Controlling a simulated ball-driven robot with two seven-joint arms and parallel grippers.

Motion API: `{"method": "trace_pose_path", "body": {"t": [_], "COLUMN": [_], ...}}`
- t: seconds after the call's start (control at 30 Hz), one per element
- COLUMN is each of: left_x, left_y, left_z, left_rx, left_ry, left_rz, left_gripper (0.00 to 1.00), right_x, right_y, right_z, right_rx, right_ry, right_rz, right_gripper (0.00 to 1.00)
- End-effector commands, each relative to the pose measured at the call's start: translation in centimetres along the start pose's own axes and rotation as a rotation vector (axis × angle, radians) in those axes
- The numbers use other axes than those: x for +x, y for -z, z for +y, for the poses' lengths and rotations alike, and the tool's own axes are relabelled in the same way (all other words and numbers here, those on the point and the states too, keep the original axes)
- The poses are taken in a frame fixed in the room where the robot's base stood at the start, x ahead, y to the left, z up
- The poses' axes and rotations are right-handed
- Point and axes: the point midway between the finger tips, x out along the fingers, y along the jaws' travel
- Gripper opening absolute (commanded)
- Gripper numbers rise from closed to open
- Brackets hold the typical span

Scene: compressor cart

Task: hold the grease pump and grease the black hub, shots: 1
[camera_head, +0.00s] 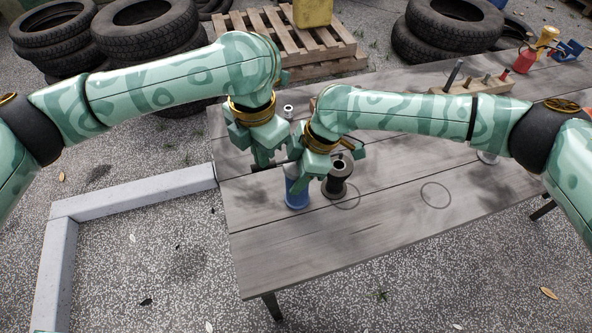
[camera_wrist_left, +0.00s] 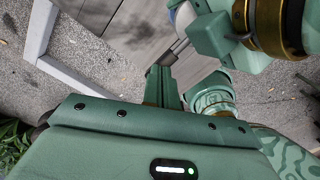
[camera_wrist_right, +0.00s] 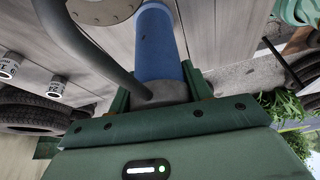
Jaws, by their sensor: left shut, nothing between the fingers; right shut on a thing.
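The grease pump (camera_head: 297,193) has a blue barrel and stands near the table's front left part. My right gripper (camera_head: 305,172) is shut on it; the right wrist view shows the fingers at the grey collar of the blue barrel (camera_wrist_right: 156,45), with a dark hose (camera_wrist_right: 92,48) curving away. The black hub (camera_head: 338,186), a dark spool-like piece with a pale centre on top, stands just right of the pump. My left gripper (camera_head: 264,160) is shut and empty, left of the pump and close to the right gripper. The hose's end is hidden in the head view.
The grey wooden table (camera_head: 300,250) is bare at its front. A wooden rack with pegs (camera_head: 472,86) and a red can (camera_head: 524,60) stand at the back right. A metal frame (camera_head: 130,193) lies left.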

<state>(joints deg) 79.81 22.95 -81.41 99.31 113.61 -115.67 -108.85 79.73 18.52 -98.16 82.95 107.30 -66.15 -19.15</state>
Motion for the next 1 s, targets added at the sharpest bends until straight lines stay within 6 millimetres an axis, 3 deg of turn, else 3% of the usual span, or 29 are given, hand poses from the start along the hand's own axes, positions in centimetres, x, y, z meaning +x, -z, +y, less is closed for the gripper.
{"method": "trace_pose_path", "body": {"t": [0.4,1.0], "left_x": [0.5,-3.4], "left_y": [0.0,0.0], "left_z": [0.0,0.0], "left_rx": [0.0,0.001], "left_ry": [0.001,-0.001], "left_rz": [0.001,0.0], "left_gripper": [0.0,0.0], "right_x": [-0.1,-0.1], "right_y": [0.1,0.1], "right_z": [0.0,0.1], "right_rx": [-0.001,0.0], "right_ry": [-0.001,-0.001], "right_rz": [0.003,0.002], "right_gripper": [0.1,0.1]}}
